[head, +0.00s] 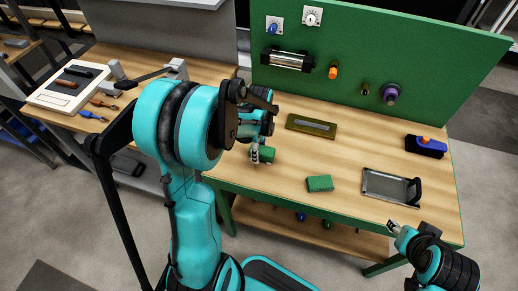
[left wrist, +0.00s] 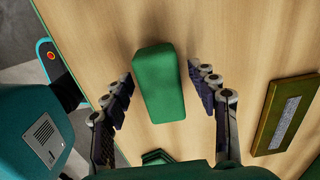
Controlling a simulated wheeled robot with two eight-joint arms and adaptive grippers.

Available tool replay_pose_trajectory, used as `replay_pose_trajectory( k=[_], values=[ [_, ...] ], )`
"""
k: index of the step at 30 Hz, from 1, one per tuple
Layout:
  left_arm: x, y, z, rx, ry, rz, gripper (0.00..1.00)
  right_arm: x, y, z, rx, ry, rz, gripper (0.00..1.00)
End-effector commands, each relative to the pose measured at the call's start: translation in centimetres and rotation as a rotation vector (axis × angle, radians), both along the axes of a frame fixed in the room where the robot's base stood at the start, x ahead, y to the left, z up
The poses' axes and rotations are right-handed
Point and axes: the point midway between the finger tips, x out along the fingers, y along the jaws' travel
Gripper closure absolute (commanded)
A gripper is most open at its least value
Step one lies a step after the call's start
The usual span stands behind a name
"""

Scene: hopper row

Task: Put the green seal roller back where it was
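A green block-like piece (left wrist: 159,83), rounded at its edges, lies between the spread fingers of my left gripper (left wrist: 161,73) in the left wrist view. Gaps show on both sides of it. In the head view this green piece (head: 267,154) sits at the left part of the table, partly behind my left gripper (head: 256,153). A second green block (head: 320,183) lies nearer the table's front edge; I cannot tell for sure which is the seal roller. My right gripper (head: 393,226) is low at the right front; its fingers are too small to read.
An olive plate with a slot (head: 311,125) lies behind. A green panel (head: 400,50) with a cylinder (head: 287,59), dials and knobs stands at the back. The table middle is clear.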

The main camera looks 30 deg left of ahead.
Motion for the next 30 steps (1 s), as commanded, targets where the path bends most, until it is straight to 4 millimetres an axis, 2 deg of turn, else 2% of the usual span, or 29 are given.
replay_pose_trajectory(
  k=[6, 10, 21, 25, 30],
  values=[
    [0.0, 0.0, 0.1, 0.000, 0.000, 0.000, 0.41, 0.0, 0.0, 0.1, 0.000, 0.000, 0.000, 0.60],
    [0.0, 0.0, 1.2, 0.000, 0.000, 0.000, 0.41, 0.0, 0.0, 0.7, 0.000, 0.000, 0.000, 0.60],
    [0.0, 0.0, 9.1, 0.001, 0.002, 0.001, 0.41, 0.0, 0.0, 3.9, 0.000, 0.000, 0.000, 0.60],
    [0.0, 0.0, 11.1, 0.001, 0.002, 0.001, 0.41, 0.0, 0.0, 4.5, 0.000, 0.000, 0.000, 0.60],
    [-0.1, -0.2, 12.4, 0.002, -0.004, 0.013, 0.41, 0.0, 0.0, 4.8, 0.000, 0.000, 0.000, 0.60]
  ],
)
